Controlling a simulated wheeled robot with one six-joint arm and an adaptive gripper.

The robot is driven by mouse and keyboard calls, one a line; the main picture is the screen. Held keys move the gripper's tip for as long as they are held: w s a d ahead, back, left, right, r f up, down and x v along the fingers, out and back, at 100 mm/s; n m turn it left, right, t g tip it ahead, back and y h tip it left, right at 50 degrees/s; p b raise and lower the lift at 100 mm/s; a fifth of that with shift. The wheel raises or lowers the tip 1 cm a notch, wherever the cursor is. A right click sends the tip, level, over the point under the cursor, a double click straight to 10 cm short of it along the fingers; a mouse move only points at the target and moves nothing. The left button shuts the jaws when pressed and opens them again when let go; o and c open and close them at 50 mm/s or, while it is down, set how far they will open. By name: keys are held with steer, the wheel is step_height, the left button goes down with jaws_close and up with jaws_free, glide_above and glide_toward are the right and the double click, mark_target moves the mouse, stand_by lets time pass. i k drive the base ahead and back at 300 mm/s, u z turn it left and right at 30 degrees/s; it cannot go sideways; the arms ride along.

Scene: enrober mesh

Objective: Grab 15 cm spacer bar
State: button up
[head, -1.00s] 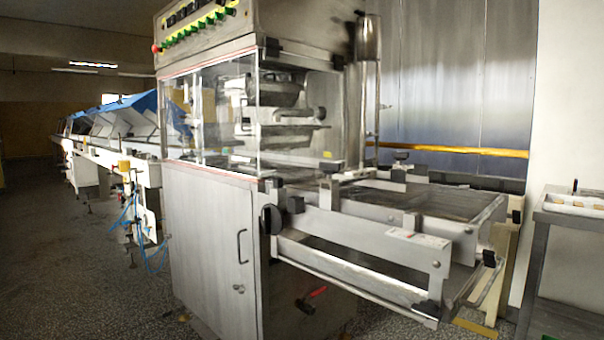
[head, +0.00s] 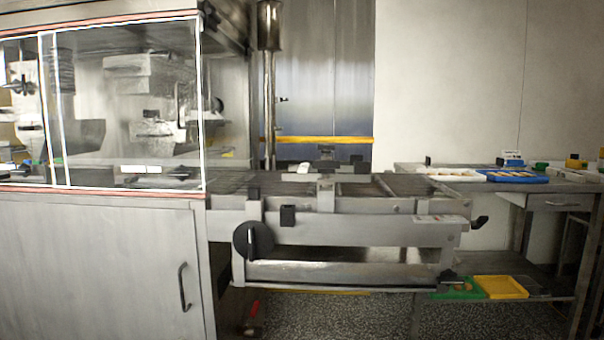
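I cannot make out the 15 cm spacer bar for certain in the head view. Small items lie on and around the trays at the right, too small to identify. The enrober (head: 100,250) fills the left, with a clear guard over its upper part. Its mesh outfeed bed (head: 365,190) sticks out to the right at mid-height. My gripper is not in view.
A steel side table (head: 560,203) stands at the right, bearing a white tray (head: 452,178) and a blue tray (head: 517,180). A green tray (head: 440,295) and a yellow tray (head: 502,286) sit on its lower shelf. Speckled floor (head: 340,318) shows below the outfeed.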

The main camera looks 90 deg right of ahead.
mark_target(305, 168)
steer(key=z, duration=0.8)
steer(key=i, duration=0.9)
steer(key=z, duration=1.1)
